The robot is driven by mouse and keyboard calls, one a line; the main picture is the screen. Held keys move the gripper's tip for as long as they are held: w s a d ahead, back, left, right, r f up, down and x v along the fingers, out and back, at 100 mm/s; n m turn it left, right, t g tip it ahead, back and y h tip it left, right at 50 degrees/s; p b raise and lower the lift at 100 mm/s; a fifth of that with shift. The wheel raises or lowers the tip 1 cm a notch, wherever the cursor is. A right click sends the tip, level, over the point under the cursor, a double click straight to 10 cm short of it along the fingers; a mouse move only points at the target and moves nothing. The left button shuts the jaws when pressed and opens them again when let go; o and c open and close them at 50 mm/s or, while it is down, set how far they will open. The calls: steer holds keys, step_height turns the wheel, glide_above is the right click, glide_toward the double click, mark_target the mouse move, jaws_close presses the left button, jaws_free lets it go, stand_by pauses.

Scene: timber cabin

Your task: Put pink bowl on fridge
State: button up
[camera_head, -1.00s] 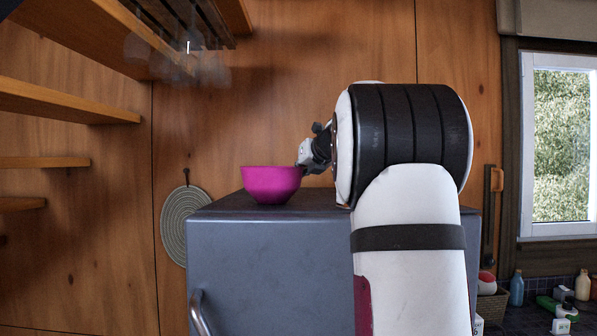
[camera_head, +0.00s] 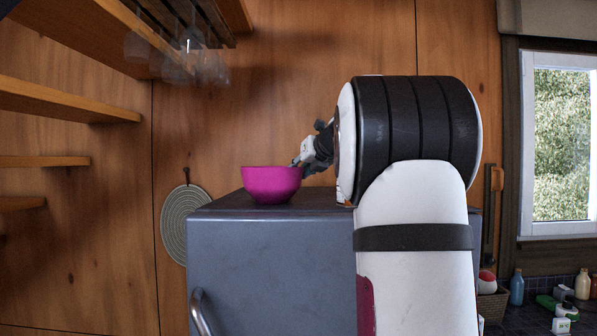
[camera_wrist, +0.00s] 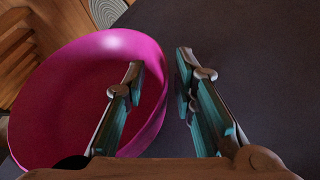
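The pink bowl (camera_head: 271,184) stands upright on top of the grey fridge (camera_head: 270,262), near the left side of its top. In the wrist view the bowl (camera_wrist: 60,75) fills the left half, and the dark fridge top (camera_wrist: 255,70) lies to its right. My gripper (camera_wrist: 160,64) is open, its fingers apart on either side of the bowl's near rim wall. The left finger is over the inside of the bowl, the right one outside it. In the head view my gripper (camera_head: 298,163) is at the bowl's right rim, its fingertips partly hidden.
Wooden shelves (camera_head: 60,101) and hanging glasses (camera_head: 175,60) are at the upper left. A round woven mat (camera_head: 184,224) hangs on the wall left of the fridge. A counter with bottles (camera_head: 516,288) is at the right. The fridge top right of the bowl is bare.

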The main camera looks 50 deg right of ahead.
steer(key=v, duration=1.1)
steer(key=shift+b, duration=0.45)
steer(key=a+f+n, duration=0.1)
steer(key=a+n, duration=0.1)
steer(key=a, duration=0.1)
steer(key=w+a+f+n+y, duration=0.1)
steer(key=a+f+n, duration=0.1)
steer(key=a+n, duration=0.1)
steer(key=w+a+f+n+g+y, duration=0.1)
steer(key=a+f+n, duration=0.1)
steer(key=a, duration=0.3)
steer(key=shift+w+a+n, duration=0.15)
steer(key=shift+w+n, duration=0.05)
steer(key=shift+n, duration=0.1)
steer(key=s+a+f+n+g+y, duration=0.1)
steer(key=a+f+n, duration=0.3)
steer(key=a+n, duration=0.25)
steer(key=s+a+f+n+g+y, duration=0.1)
steer(key=a+f+n+y, duration=0.1)
steer(key=a+f+n, duration=0.45)
steer(key=s+a+f+n+g, duration=0.4)
steer(key=s+a+f+n, duration=1.1)
steer(key=n, duration=0.7)
steer(key=shift+s+a+f, duration=0.35)
steer(key=shift+s+a, duration=0.15)
steer(key=shift+a, duration=0.45)
